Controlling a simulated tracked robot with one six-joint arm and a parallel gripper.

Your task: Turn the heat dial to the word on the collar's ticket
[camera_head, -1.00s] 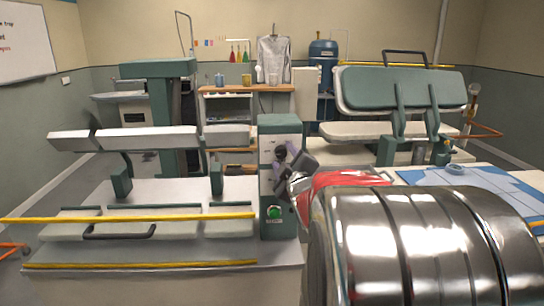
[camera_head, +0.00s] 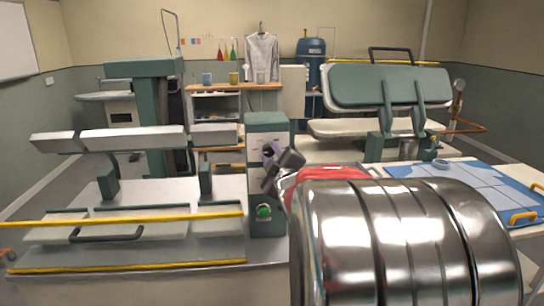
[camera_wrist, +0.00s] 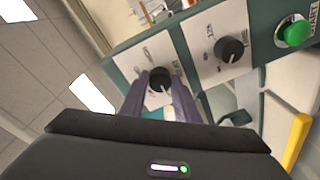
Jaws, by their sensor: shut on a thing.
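My gripper (camera_wrist: 158,88) has its purple fingers on both sides of a black dial (camera_wrist: 160,77) on the control panel, shut on it. This is the dial farther from the green start button; a white pointer mark shows on it. A second black dial (camera_wrist: 230,49) sits between it and the button, untouched. In the head view my gripper (camera_head: 270,156) is at the upper front of the green control box (camera_head: 266,122). I see no readable collar ticket.
The green start button (camera_wrist: 296,33) also shows in the head view (camera_head: 264,211). A press with yellow bars (camera_head: 130,219) stands left of the box. A table with a blue mat (camera_head: 470,182) is at right. A pale shirt (camera_head: 262,55) hangs at the back.

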